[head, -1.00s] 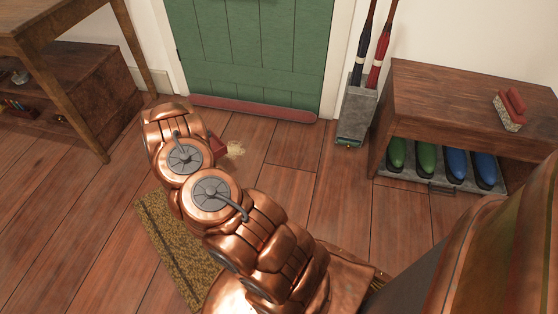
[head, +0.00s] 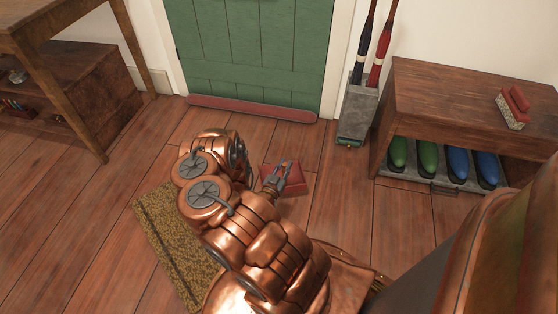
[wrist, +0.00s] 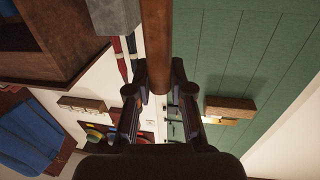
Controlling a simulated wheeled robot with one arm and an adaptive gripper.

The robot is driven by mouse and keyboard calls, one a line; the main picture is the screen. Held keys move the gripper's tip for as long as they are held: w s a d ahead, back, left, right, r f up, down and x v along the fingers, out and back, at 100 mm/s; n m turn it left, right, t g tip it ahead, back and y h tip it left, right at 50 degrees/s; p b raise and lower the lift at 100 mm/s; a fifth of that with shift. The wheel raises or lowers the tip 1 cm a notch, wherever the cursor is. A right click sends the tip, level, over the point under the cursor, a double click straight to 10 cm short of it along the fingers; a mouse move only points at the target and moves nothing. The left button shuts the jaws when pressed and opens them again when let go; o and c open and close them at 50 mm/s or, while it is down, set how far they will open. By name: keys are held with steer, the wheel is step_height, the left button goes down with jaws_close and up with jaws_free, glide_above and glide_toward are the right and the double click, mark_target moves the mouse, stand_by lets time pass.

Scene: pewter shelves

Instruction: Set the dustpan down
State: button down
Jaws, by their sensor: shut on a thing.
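The red dustpan (head: 296,181) shows in the head view just right of my wrist, low over the floor or on it. I cannot tell whether it touches the boards. My gripper (head: 279,174) is shut on its handle. In the wrist view, the brown handle (wrist: 157,45) runs between the two fingers of my gripper (wrist: 158,88). The pan's far side is not visible in the wrist view, and my arm covers part of the floor behind it.
A yellow-brown mat (head: 165,235) lies left of my arm. A grey stand (head: 358,112) holds umbrellas beside the green door (head: 255,50). A wooden bench (head: 455,95) at right bears a brush (head: 513,108), with shoes (head: 427,155) below. Floor boards between are clear.

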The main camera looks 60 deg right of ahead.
steer(key=w+d+f+b, duration=0.5)
steer(key=w+d+b, duration=0.2)
steer(key=d, duration=0.5)
steer(key=shift+w, duration=1.2)
steer(key=shift+f, duration=0.15)
steer(key=c, duration=1)
jaws_free()
steer(key=shift+c, duration=0.2)
